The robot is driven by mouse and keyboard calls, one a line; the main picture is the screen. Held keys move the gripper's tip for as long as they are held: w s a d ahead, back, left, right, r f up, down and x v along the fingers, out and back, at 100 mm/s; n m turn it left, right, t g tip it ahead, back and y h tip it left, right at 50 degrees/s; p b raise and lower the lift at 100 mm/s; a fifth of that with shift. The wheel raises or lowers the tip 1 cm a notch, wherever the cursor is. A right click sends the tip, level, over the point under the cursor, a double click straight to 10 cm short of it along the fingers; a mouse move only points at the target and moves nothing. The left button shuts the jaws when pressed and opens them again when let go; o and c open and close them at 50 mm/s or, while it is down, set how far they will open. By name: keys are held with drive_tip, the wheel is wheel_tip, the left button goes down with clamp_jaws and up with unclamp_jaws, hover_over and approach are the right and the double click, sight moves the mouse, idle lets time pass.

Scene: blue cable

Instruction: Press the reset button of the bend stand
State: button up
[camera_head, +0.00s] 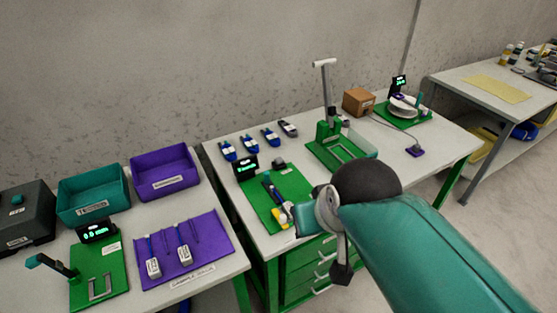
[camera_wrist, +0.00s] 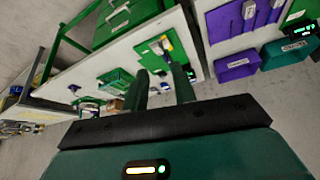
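Several green stands are in the head view, and I cannot tell for sure which is the bend stand. One stand (camera_head: 102,270) at bottom left has a lit display and a teal lever. Another green board (camera_head: 290,185) on the middle table has a lit display and a blue, white and yellow tool on it. No reset button can be made out clearly. My gripper (camera_wrist: 160,72) shows in the wrist view with its two dark fingers apart and nothing between them. In the head view my arm hangs at the middle table's front edge and hides part of it.
A T-handled green press (camera_head: 328,133) and a small brown box (camera_head: 358,102) stand farther back. Several blue connectors (camera_head: 270,137) lie behind the board. A teal bin (camera_head: 93,195), a purple bin (camera_head: 163,173) and a purple mat (camera_head: 208,240) are on the left table.

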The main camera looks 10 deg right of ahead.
clamp_jaws()
idle(1.4)
